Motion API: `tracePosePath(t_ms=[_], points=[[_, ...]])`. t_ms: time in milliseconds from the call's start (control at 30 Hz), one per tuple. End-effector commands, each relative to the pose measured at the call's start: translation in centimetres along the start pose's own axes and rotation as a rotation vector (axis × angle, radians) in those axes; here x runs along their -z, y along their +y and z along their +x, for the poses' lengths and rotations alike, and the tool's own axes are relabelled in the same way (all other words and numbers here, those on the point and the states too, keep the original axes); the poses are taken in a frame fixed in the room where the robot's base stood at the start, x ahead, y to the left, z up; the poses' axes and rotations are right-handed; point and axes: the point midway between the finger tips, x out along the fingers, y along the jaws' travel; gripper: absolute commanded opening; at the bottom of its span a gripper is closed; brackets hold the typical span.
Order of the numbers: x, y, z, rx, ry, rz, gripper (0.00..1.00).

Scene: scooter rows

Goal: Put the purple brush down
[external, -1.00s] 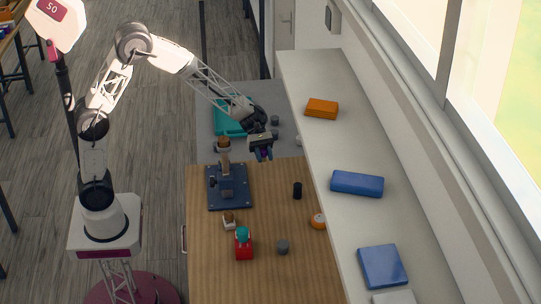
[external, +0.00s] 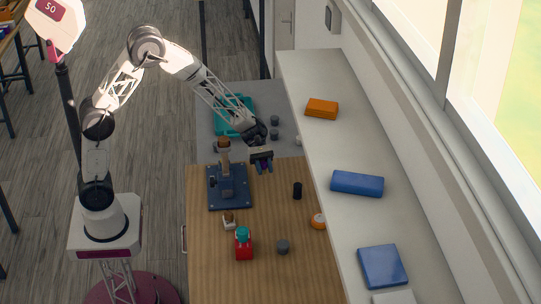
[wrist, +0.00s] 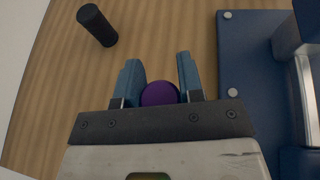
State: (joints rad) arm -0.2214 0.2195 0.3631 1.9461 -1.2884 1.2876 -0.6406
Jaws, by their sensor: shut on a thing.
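My gripper (external: 263,166) is over the far part of the wooden table, to the right of the blue-based press. In the wrist view my gripper (wrist: 160,80) has its two blue fingers on either side of the purple brush (wrist: 159,93), which shows as a round purple top low between them. The gripper is shut on the brush. Its lower part is hidden by the gripper body. In the external view the brush is a small dark purple patch at the fingers; whether it touches the table cannot be told.
The press on its blue base (external: 242,200) stands close on the left. A black cylinder (external: 297,190) stands to the right. A red object with a teal top (external: 244,245), a grey cylinder (external: 282,247) and an orange-and-white item (external: 318,221) are nearer. A teal tray (external: 225,122) lies behind.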

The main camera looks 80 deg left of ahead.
Motion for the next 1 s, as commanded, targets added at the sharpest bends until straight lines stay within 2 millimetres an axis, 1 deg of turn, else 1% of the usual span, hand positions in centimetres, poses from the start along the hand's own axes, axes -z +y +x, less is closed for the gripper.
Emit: tracePosePath(t_ms=[167,267,500,600,1000], points=[[0.0,0.0,0.0,0.000,0.000,0.000,0.12],[0.3,0.0,0.1,0.000,0.000,-0.001,0.12],[2.6,0.0,1.1,0.002,0.000,-0.002,0.12],[3.2,0.0,1.3,0.001,0.000,0.000,0.12],[3.5,0.0,1.4,0.001,0.000,0.000,0.12]])
